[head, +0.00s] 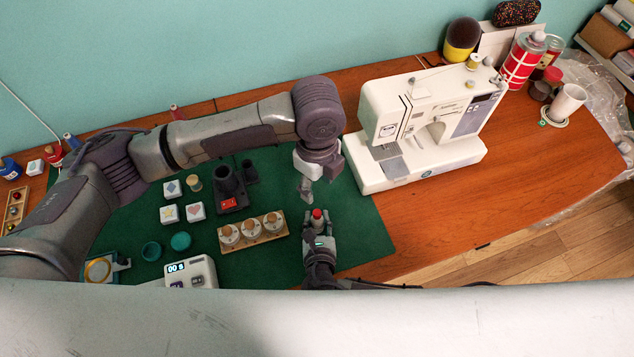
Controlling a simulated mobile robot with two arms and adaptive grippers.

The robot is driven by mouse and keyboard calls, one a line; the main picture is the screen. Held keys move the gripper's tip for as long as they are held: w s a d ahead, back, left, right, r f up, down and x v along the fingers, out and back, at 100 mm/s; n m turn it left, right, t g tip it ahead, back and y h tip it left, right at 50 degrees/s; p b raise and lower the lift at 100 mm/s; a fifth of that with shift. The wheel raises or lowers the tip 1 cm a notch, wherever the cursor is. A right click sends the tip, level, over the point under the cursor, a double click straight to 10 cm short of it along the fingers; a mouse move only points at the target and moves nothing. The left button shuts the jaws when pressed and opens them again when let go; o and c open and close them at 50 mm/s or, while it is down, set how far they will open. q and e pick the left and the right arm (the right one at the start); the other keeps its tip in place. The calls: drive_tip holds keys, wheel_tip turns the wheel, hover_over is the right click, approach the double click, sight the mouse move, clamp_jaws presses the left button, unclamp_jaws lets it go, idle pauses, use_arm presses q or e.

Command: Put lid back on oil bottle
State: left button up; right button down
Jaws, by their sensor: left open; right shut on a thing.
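My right gripper (319,226) is low at the right part of the green mat (362,226). It is shut on a small upright thing with a red top, which looks like the oil bottle (317,214). Its lower part is hidden by the fingers. I cannot tell whether the red top is the lid or part of the bottle, and I see no separate lid clearly. My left gripper (306,190) is open and points down, a little above and to the left of the red top in the picture, apart from it. Nothing shows between its fingers.
A white sewing machine (430,125) stands close on the right. The wooden table is clear at the right (545,165).

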drive_tip(key=c, duration=0.7)
unclamp_jaws()
drive_tip(key=shift+c, duration=0.2)
drive_tip(key=v, duration=1.2)
